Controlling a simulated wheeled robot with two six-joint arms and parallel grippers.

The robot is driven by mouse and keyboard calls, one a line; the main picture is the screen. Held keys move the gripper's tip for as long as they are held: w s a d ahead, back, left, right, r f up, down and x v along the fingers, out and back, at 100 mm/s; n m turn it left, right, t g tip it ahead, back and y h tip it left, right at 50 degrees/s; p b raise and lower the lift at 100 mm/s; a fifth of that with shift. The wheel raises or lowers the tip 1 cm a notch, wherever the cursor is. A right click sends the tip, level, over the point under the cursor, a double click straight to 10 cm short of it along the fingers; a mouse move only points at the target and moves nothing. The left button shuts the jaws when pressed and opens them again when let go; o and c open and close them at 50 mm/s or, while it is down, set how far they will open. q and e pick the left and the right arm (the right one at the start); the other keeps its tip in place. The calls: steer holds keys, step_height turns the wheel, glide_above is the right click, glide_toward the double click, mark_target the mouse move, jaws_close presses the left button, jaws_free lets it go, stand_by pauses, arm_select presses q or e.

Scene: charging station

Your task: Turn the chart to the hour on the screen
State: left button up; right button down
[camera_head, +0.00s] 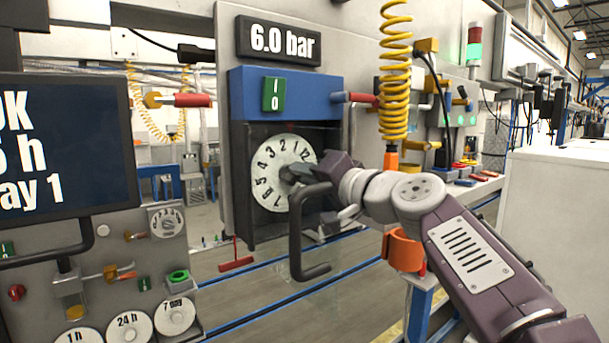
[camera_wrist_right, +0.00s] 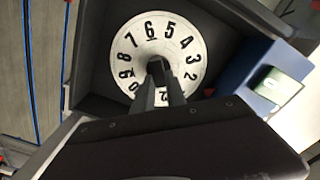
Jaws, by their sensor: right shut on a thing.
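The round white chart (camera_head: 268,187) with black hour numbers sits inside a dark open-fronted case under a blue panel. It also shows in the right wrist view (camera_wrist_right: 195,60). The 2 is near its top, with 3, 4 and 5 running down the left side. My left gripper is out of view.
A dark curved bar (camera_head: 296,235) hangs in front of the case, close to my right wrist. A red-handled valve (camera_head: 190,100) and a yellow coiled hose (camera_head: 394,80) flank the case. Spare discs marked 1 h, 24 h (camera_head: 128,328) and 7 day stand at lower left.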

steer(key=m+p, duration=0.1)
steer(key=m, duration=0.5)
steer(key=f+m+p, duration=0.1)
steer(key=m, duration=1.2)
steer(key=shift+s+f+p, duration=0.1)
steer(key=shift+f+p, duration=0.05)
steer(key=shift+p, duration=0.25)
steer(key=shift+a, duration=0.1)
steer(key=c, duration=1.4)
jaws_free()
steer(key=shift+f, duration=0.1)
steer(key=shift+o, duration=0.2)
